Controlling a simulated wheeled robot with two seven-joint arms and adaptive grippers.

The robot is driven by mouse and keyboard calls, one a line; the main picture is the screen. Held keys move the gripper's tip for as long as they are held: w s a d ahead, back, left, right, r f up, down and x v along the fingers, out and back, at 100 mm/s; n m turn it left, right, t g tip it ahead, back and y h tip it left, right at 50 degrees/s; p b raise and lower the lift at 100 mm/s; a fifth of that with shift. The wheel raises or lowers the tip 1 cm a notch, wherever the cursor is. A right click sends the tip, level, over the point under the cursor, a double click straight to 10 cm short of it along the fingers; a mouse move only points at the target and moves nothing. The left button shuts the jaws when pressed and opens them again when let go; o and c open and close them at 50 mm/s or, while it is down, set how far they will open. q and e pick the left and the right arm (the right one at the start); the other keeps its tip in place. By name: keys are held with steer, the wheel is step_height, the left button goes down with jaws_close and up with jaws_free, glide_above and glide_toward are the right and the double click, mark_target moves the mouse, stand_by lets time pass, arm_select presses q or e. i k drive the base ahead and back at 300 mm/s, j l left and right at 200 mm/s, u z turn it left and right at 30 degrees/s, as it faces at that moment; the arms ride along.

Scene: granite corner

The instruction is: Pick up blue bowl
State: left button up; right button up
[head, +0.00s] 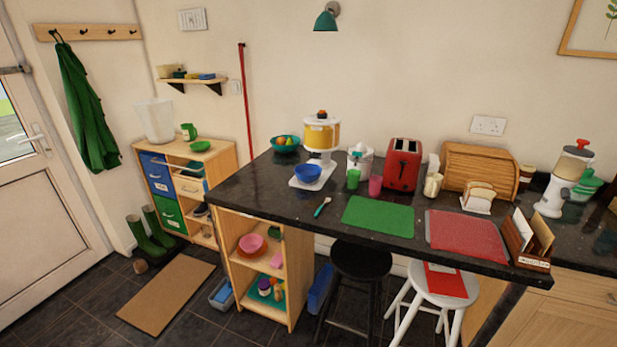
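The blue bowl (308,173) sits on the base of the white and yellow kitchen machine (321,135), which stands at the left part of the dark granite counter (273,197). It looks upright, and its inside seems empty. Neither of my grippers shows in the head view, so their state is hidden.
A dark green bowl of fruit (285,144) stands left of the machine. A white juicer (360,160), a green cup (353,178) and a pink cup (375,186) stand to its right. A green mat (378,216) lies in front. Stools (361,264) stand below the counter.

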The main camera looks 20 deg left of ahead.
mark_target(307, 172)
steer(key=j+z, duration=0.45)
steer(key=j, duration=1.8)
steer(key=k, duration=0.1)
